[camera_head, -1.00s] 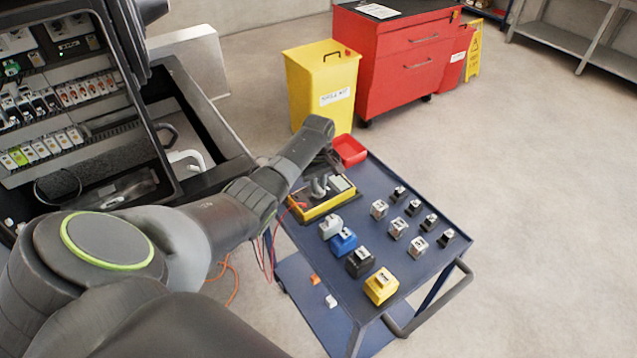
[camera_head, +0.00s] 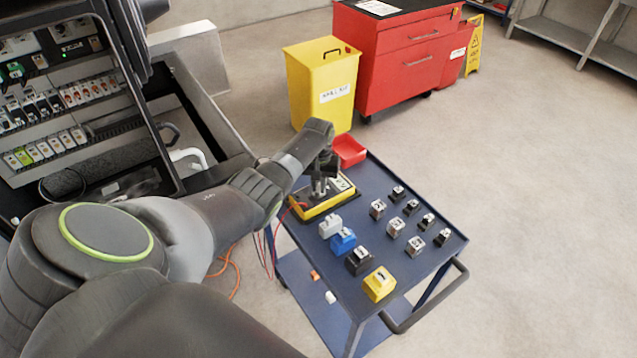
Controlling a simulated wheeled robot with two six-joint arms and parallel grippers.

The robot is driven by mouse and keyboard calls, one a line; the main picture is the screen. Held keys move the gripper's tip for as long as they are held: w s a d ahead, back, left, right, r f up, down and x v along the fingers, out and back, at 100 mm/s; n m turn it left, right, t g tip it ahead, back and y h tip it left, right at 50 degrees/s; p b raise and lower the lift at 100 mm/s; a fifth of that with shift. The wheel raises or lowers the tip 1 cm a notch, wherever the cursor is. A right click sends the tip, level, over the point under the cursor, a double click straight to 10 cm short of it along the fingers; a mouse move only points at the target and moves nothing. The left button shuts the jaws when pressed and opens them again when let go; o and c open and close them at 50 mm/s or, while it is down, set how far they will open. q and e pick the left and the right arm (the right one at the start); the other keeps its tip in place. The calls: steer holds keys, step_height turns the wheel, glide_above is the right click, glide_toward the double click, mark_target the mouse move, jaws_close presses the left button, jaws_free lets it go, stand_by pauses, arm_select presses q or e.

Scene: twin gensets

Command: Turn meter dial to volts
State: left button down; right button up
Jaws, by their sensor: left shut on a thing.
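The meter (camera_head: 325,203) is a yellow-edged box with a dark face, lying near the far left end of the blue cart top. Red and dark leads run from its left side down past the cart edge. My left gripper (camera_head: 319,190) points down onto the meter's face from above, its jaws shut on the dial. The dial itself is hidden by the fingers, so its setting cannot be read. My right gripper is not in view.
The blue cart (camera_head: 425,284) carries several small blocks in rows and a red tray (camera_head: 349,151) behind the meter. An open electrical cabinet (camera_head: 90,100) stands at the left. A yellow bin (camera_head: 320,85) and red tool chest (camera_head: 405,60) stand behind. Floor at the right is clear.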

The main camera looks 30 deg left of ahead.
mark_target(318, 188)
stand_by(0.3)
arm_select(q)
steer(key=c, duration=1.4)
jaws_free()
steer(key=shift+c, duration=0.2)
steer(key=shift+r, duration=0.15)
steer(key=shift+r, duration=0.25)
step_height(318, 188, up, 17)
steer(key=b, duration=0.1)
steer(key=shift+f, duration=0.15)
steer(key=shift+f, duration=0.1)
